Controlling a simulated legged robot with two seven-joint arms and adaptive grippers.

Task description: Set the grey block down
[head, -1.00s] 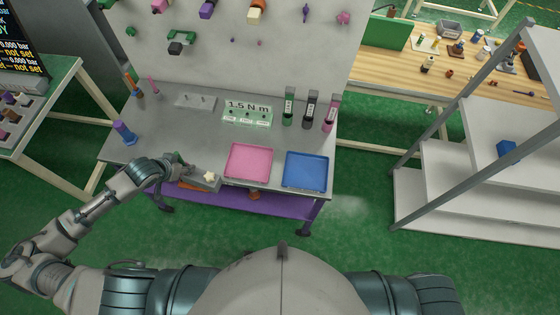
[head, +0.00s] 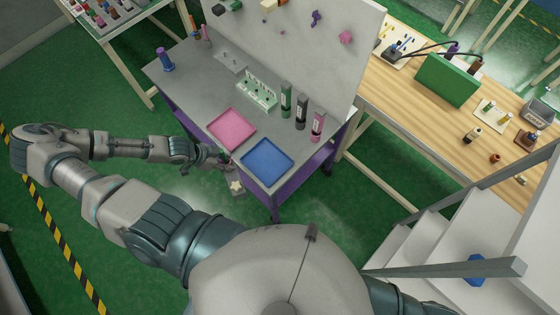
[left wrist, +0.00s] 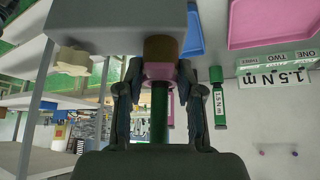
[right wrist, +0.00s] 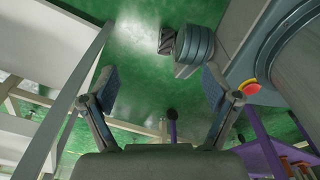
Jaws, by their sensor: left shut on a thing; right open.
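My left gripper (head: 222,160) is shut and holds the grey block (head: 237,188), which has a cream star-shaped piece on it. In the head view the block is just off the bench's front edge, over the green floor. In the left wrist view the grey block (left wrist: 115,22) spans the top, with the cream star (left wrist: 72,60) at its left. The left fingers (left wrist: 160,85) close around a pink and brown part beside the block. My right gripper (right wrist: 160,95) is open and empty in the right wrist view, and out of the head view.
The grey bench (head: 190,75) holds a pink tray (head: 232,115), a blue tray (head: 268,150), a green rack (head: 257,92) and several dark and pink bottles. A wooden table (head: 420,115) stands behind right. White shelves (head: 440,225) stand at lower right. Open green floor lies before the bench.

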